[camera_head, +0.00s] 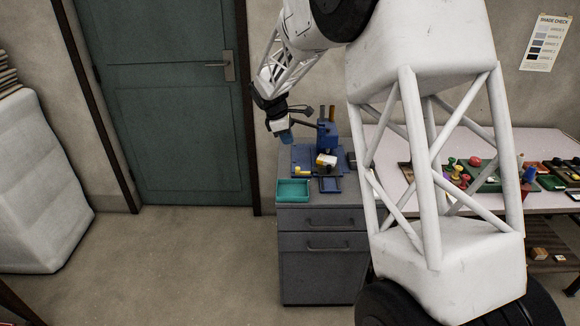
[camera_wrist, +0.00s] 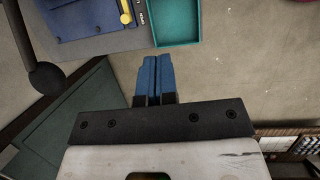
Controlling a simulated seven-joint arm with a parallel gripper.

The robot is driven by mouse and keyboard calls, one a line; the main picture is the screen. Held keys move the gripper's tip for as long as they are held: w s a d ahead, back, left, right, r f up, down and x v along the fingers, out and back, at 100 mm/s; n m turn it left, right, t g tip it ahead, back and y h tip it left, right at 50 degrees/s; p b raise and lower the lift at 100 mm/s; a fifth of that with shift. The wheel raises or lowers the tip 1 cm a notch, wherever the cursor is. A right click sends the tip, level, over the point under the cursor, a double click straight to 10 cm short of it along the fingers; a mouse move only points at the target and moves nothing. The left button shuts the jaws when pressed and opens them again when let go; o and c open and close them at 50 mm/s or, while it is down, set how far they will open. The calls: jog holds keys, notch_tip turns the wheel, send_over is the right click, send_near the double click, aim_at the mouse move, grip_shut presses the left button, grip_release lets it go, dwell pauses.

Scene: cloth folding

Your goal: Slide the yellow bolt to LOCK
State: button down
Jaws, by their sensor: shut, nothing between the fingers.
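The yellow bolt (camera_wrist: 125,12) shows at the top of the wrist view, on a blue plate (camera_wrist: 85,18) with small white lettering beside it. In the head view the blue fixture (camera_head: 305,158) stands on top of a grey drawer cabinet, with small yellow parts (camera_head: 298,170) near its front left. The bolt's exact position against the lettering is too small to read. My gripper (camera_head: 286,135) is shut and empty, up in the air to the left of the fixture. Its blue fingers (camera_wrist: 154,75) are pressed together in the wrist view, apart from the bolt.
A teal tray (camera_head: 292,198) sits at the cabinet's front left corner, close to the fixture; it also shows in the wrist view (camera_wrist: 176,43). A blue upright part (camera_head: 327,135) rises behind the plate. A table (camera_head: 390,140) with several coloured items stands at right.

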jog(key=w+a+f+n, duration=0.3)
jog(key=w+a+f, duration=0.3)
jog(key=w+f, duration=0.1)
jog(key=shift+w+a+f+h, duration=0.15)
jog(key=shift+a+f+h, duration=0.2)
jog(key=shift+f, duration=0.35)
jog(key=shift+d+f, duration=0.15)
jog(key=x, duration=0.9)
jog(key=shift+d, duration=0.1)
jog(key=shift+w+d+f, duration=0.15)
jog(key=shift+d, duration=0.3)
jog(key=shift+w+d+f, duration=0.1)
jog(key=shift+w+d, duration=0.05)
jog(key=shift+d, duration=0.35)
jog(key=shift+w+d, duration=0.3)
jog(key=shift+d, duration=0.75)
jog(key=shift+d, duration=0.1)
